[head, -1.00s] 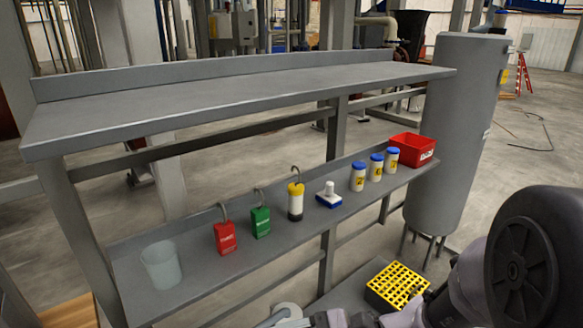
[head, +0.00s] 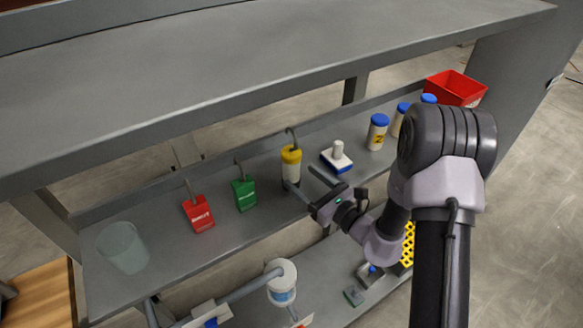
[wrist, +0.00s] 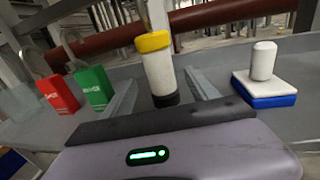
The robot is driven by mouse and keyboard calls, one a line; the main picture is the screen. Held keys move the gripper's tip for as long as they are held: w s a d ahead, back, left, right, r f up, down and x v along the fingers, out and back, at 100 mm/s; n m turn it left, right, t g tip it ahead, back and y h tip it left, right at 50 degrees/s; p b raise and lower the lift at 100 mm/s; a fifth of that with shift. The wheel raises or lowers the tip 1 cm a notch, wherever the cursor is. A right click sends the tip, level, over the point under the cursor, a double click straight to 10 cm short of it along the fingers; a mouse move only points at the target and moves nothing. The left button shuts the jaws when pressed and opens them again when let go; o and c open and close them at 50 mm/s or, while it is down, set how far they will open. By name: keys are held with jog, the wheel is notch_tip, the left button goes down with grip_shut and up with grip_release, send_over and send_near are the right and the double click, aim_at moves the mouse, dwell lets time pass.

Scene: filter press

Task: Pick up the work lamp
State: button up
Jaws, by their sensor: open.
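The work lamp (head: 291,168) is a white cylinder with a yellow collar, a dark base and a grey hook on top. It stands upright on the middle shelf (head: 150,215). My gripper (head: 301,177) is open and low over the shelf, its fingers pointing at the lamp. In the wrist view the lamp (wrist: 159,72) shows between the two fingers (wrist: 162,88), with a gap on each side. In the head view the near finger covers part of the lamp's base. I cannot tell how far the fingertips reach past it.
Left of the lamp stand a green padlock (head: 244,194), a red padlock (head: 199,214) and a translucent cup (head: 122,247). Right are a white-and-blue block (head: 337,158), blue-capped jars (head: 377,132) and a red bin (head: 456,88). The upper shelf (head: 250,60) overhangs; a lower shelf holds more items.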

aim_at(297, 171)
jog(key=x, duration=0.6)
jog(key=shift+r+b, duration=0.35)
jog(key=shift+r, duration=0.05)
jog(key=shift+d, duration=0.1)
grip_shut()
